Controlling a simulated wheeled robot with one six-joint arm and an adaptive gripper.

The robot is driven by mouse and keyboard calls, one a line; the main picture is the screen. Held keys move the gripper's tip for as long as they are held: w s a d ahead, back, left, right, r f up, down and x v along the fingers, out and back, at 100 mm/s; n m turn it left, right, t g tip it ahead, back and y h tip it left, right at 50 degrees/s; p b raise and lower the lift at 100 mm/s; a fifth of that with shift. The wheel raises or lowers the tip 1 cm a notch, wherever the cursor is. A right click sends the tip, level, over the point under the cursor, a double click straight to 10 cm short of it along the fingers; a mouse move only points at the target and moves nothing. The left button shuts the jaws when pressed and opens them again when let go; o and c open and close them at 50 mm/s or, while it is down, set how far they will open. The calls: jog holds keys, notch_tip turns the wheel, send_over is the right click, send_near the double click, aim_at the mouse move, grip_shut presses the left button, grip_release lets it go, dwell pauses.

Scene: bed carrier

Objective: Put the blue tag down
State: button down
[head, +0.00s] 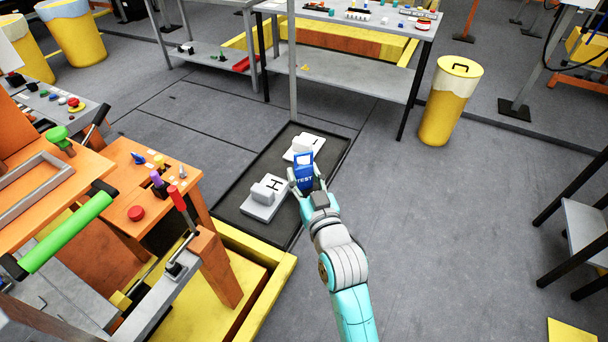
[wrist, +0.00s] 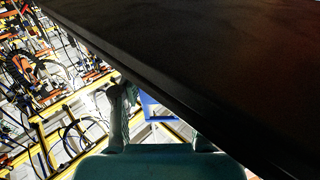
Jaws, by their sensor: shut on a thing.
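The blue tag (head: 305,178), with "TEST" in white letters, is held in my gripper (head: 305,180), which is shut on it. In the head view the tag is over the dark tray (head: 262,165), close to its right edge. In the wrist view part of the blue tag (wrist: 152,108) shows between the fingers of my gripper (wrist: 152,112). A large dark surface covers the upper right of the wrist view. I cannot tell the tag's height above the tray.
Two pale blocks with black letters lie on the tray: one marked "H" (head: 266,198) and one farther back (head: 303,147). An orange workbench (head: 150,195) with a red-handled lever stands left. A grey table (head: 345,75) and a yellow bin (head: 448,105) stand behind.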

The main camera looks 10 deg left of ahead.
jog(key=shift+f, duration=0.15)
jog(key=c, duration=0.6)
grip_release()
jog(key=v, duration=1.2)
